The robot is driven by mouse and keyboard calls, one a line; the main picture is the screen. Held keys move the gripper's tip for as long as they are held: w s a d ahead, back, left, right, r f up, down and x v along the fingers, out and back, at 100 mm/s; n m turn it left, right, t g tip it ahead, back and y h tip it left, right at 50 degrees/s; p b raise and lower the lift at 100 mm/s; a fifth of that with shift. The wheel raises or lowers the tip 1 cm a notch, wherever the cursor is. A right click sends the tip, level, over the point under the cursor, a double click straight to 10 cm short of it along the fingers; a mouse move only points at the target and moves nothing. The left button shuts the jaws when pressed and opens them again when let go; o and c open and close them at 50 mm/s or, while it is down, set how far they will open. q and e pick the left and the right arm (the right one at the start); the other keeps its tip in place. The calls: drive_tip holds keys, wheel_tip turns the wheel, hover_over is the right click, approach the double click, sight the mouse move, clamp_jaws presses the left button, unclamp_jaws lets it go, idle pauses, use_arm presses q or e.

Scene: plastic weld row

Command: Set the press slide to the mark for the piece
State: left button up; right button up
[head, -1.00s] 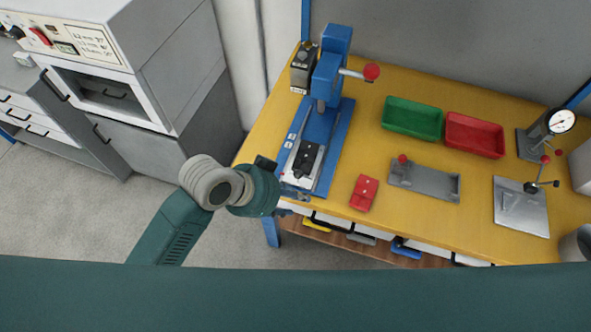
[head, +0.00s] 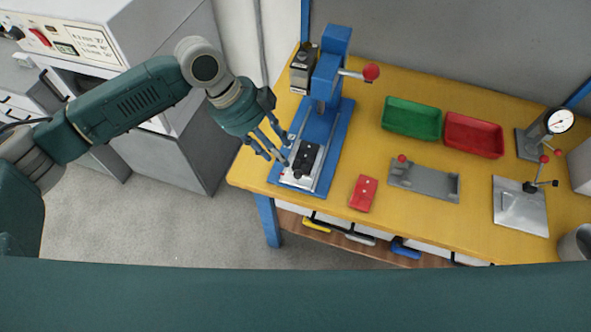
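The blue press (head: 328,75) stands at the left end of the yellow bench, with a red-knobbed lever. On its blue base lies a pale slide plate (head: 315,178) carrying a black block (head: 303,161) with a knob at its near end. Marks on the slide are too small to read. A red block (head: 363,193) with small light spots lies on the bench to the right of the press. My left gripper (head: 277,154) is just left of the slide, fingers apart, with nothing visible between them. Whether a fingertip touches the press base cannot be told. My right gripper is out of view.
A green bin (head: 411,118) and a red bin (head: 474,135) stand at the back. A grey fixture (head: 425,181), a metal plate with a clamp (head: 521,207) and a dial gauge (head: 560,121) are further right. A grey cabinet (head: 150,60) stands left of the bench.

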sight(296, 173)
use_arm(q)
drive_tip(key=p+x, duration=0.2)
drive_tip(key=x, duration=0.7)
drive_tip(key=shift+d+f, duration=0.1)
drive_tip(key=shift+d+f+p, duration=0.25)
drive_tip(key=shift+f+p, duration=0.05)
drive_tip(key=shift+f, duration=0.35)
clamp_jaws()
